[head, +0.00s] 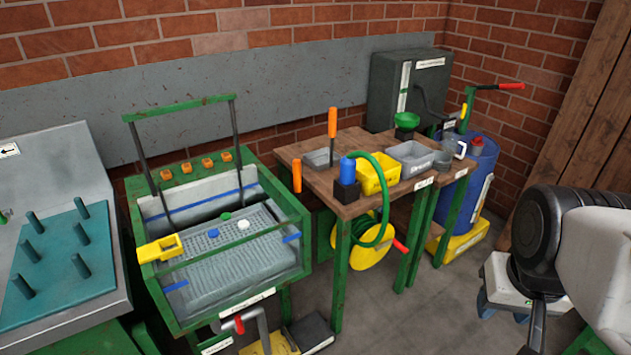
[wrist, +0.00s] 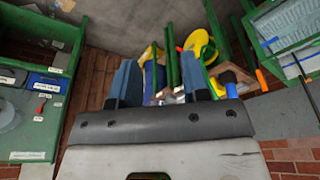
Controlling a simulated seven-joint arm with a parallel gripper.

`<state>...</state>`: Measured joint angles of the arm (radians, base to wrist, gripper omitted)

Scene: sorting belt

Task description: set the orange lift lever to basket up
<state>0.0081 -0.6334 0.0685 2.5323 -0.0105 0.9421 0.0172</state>
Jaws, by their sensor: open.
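An orange upright handle (head: 297,176) stands at the right side of the green-framed wash tank (head: 300,225), close to the wooden table; I take it for the lift lever, but its marked positions cannot be read. It also appears as an orange bar in the wrist view (wrist: 262,78). A grey perforated basket (head: 240,258) sits inside the tank, below its rim, with blue, green and white pieces on it. My gripper (wrist: 160,72) is open, with nothing between its two blue fingers, and is well apart from the lever.
A green hoop (head: 180,107) rises over the tank. Grey floor (head: 400,320) lies open before the table.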

